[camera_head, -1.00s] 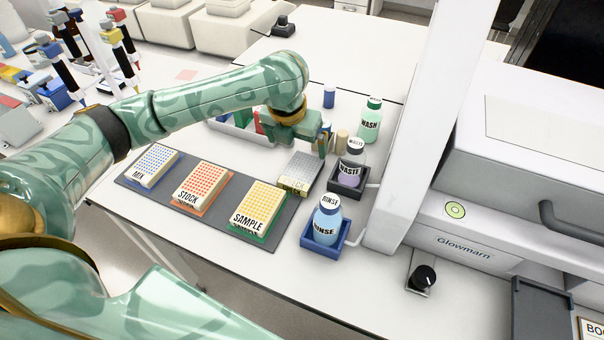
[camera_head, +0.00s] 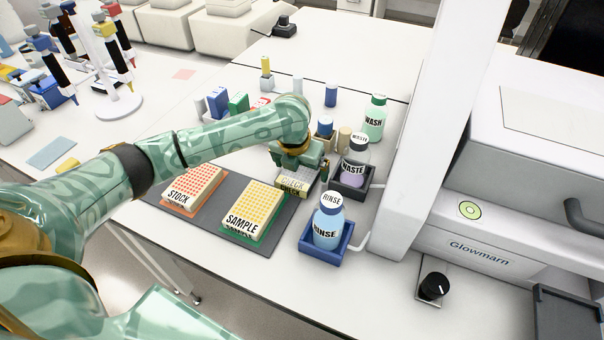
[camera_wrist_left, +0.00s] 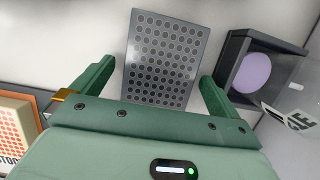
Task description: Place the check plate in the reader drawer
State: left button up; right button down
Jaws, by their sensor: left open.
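The reader drawer (camera_head: 568,312) juts out, dark grey, at the lower right. My right gripper is not in view.
STOCK (camera_head: 193,186) and SAMPLE (camera_head: 251,208) plates stand left of the check plate. The WASTE bottle (camera_head: 354,170) and RINSE bottle (camera_head: 327,228) stand close on its right in holders. A white post (camera_head: 430,130) rises before the Glowmarn reader (camera_head: 490,235).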

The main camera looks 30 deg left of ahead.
aim_at(301, 170)
pick_arm(q)
jog(key=shift+r, duration=0.1)
jog(key=c, duration=1.1)
jog(key=shift+c, duration=0.2)
jog(key=shift+r, duration=0.45)
notch_tip(301, 170, up, 3)
jog(key=shift+f+p, duration=0.1)
jog(key=shift+p, duration=0.8)
jog(key=s+d+r+p, duration=0.6)
jog(key=s+r+p, duration=0.2)
jog(key=s+r, duration=0.3)
jog(key=shift+s+r, duration=0.2)
jog(key=shift+s, duration=0.8)
